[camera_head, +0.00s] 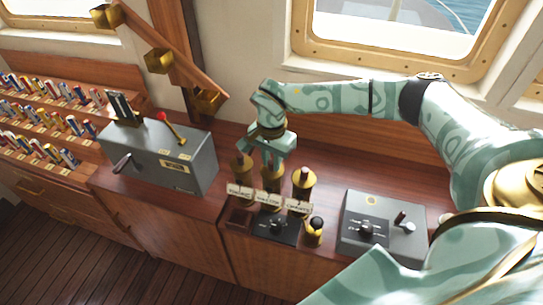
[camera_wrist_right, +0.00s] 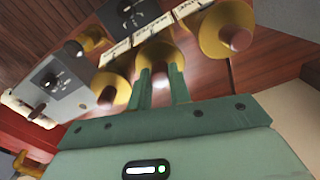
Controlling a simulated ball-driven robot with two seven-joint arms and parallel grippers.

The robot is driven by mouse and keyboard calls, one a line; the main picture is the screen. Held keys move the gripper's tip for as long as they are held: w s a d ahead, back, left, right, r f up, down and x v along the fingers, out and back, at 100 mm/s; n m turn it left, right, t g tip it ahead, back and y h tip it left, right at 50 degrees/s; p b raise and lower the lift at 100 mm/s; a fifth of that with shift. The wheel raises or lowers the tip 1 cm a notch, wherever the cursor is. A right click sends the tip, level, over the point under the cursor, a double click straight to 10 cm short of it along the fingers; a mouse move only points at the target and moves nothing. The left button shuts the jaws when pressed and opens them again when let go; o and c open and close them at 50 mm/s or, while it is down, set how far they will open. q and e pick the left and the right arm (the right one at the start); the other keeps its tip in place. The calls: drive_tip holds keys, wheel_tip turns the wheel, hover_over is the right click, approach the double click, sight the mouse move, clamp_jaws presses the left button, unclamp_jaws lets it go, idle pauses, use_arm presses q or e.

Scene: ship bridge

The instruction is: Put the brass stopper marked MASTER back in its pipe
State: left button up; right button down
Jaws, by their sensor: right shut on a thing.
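My right gripper (camera_head: 275,160) points down at the middle of three brass pipes (camera_head: 272,174), behind a card that appears to read MASTER (camera_head: 268,198). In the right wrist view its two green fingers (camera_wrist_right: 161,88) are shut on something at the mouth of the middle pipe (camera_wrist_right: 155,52). What they hold is mostly hidden between them; I take it to be the brass stopper. I cannot tell how far it sits inside the pipe. My left gripper is not in view.
The left pipe (camera_head: 242,166) and right pipe (camera_head: 304,181) stand close on either side. A black-topped brass piece (camera_head: 314,232) stands in front. Grey control boxes flank them, one left (camera_head: 165,158) and one right (camera_head: 383,225). A wooden bar with brass fittings (camera_head: 172,62) hangs upper left.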

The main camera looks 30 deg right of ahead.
idle(0.3)
drive_tip(key=c, duration=1.2)
unclamp_jaws()
wheel_tip(320, 180, up, 16)
drive_tip(key=p, duration=0.1)
drive_tip(key=shift+r, duration=0.15)
